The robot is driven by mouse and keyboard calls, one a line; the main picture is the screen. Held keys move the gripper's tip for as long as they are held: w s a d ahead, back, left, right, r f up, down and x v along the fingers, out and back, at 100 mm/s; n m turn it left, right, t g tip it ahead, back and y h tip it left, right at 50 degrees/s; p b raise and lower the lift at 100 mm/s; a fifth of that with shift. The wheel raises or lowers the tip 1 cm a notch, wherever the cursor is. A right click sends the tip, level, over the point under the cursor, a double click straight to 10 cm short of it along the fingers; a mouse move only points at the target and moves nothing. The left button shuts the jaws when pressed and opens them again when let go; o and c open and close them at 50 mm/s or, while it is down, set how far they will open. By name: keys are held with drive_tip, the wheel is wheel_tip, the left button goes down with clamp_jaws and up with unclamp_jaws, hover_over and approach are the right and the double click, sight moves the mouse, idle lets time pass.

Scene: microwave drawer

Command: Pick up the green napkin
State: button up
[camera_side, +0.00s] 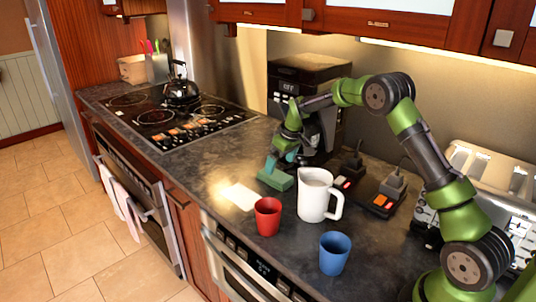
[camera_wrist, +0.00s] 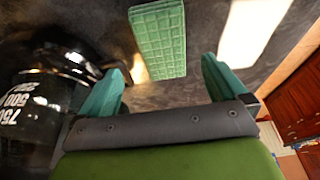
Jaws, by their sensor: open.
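The green napkin (camera_side: 277,180) lies on the dark counter in front of the coffee machine, left of the white pitcher. In the wrist view the green napkin (camera_wrist: 160,38) shows as a textured rectangle beyond the fingertips. My gripper (camera_side: 285,162) is just above it, with teal fingers pointing down. In the wrist view my gripper (camera_wrist: 162,78) has its two fingers wide apart with nothing between them. Whether a fingertip touches the napkin in the side view I cannot tell.
A white pitcher (camera_side: 313,196), red cup (camera_side: 267,217) and blue cup (camera_side: 334,253) stand close by. The coffee machine (camera_side: 300,84) stands behind; a dark carafe (camera_wrist: 40,110) is close at left in the wrist view.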

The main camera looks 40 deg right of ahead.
sight(275, 174)
drive_tip(key=shift+a+x, duration=0.15)
drive_tip(key=shift+x, duration=1.25)
drive_tip(key=shift+a+x, duration=0.1)
drive_tip(key=shift+x, duration=1.25)
drive_tip(key=shift+c, duration=0.5)
drive_tip(key=shift+s, duration=0.1)
drive_tip(key=c, duration=1)
drive_tip(key=shift+r, duration=0.1)
wheel_tip(275, 174, up, 10)
drive_tip(key=shift+f, duration=0.1)
